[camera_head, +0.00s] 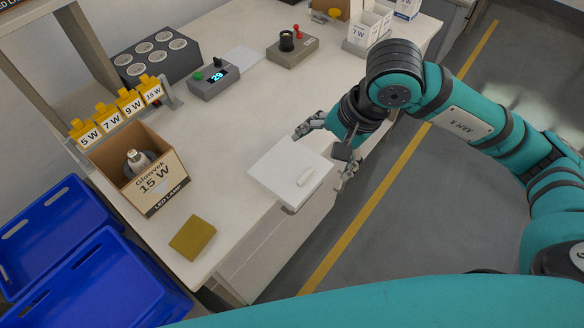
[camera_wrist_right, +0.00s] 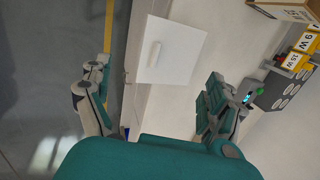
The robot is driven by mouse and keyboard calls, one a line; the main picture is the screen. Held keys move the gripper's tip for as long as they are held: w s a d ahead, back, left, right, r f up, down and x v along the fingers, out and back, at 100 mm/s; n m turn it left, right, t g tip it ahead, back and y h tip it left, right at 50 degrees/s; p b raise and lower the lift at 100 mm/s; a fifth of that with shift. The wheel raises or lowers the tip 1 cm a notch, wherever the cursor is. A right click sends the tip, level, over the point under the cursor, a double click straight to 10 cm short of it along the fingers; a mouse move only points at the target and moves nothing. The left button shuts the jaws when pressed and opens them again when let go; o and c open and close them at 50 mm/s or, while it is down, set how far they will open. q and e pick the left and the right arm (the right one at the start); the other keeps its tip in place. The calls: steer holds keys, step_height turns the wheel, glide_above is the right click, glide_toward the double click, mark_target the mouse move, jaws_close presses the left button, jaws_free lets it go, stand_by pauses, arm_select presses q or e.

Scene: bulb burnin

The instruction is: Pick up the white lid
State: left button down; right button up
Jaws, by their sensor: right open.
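The white lid (camera_head: 284,179) is a flat square plate with a small bar handle on top. It lies on the bench near the front edge, and one corner appears to reach past that edge. It also shows in the right wrist view (camera_wrist_right: 183,52), ahead of the fingers. My right gripper (camera_head: 329,146) is open and empty, with its fingers spread at the lid's far right side; in the right wrist view the fingers (camera_wrist_right: 150,100) stand wide apart on either side. I cannot tell whether a finger touches the lid. My left gripper is not in view.
An open Glowyek 15 W box (camera_head: 163,188) with a bulb (camera_head: 137,160) inside stands left of the lid. A mustard-coloured pad (camera_head: 192,238) lies near the front edge. A tester with a display (camera_head: 214,80) and a grey socket block (camera_head: 156,57) stand behind. Blue crates (camera_head: 110,285) are at lower left.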

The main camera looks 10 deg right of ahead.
steer(key=d+h, duration=0.1)
steer(key=d, duration=0.1)
steer(key=p, duration=0.2)
glide_above(308, 181)
steer(key=s, duration=0.1)
steer(key=f, duration=0.7)
steer(key=d+f, duration=0.1)
steer(key=f, duration=0.3)
steer(key=shift+f, duration=0.2)
steer(key=shift+p+x, duration=1)
steer(key=shift+x, duration=1.65)
steer(key=shift+a, duration=0.1)
steer(key=c, duration=1.1)
steer(key=shift+s, duration=0.2)
steer(key=shift+c, duration=1.4)
steer(key=shift+f, duration=0.1)
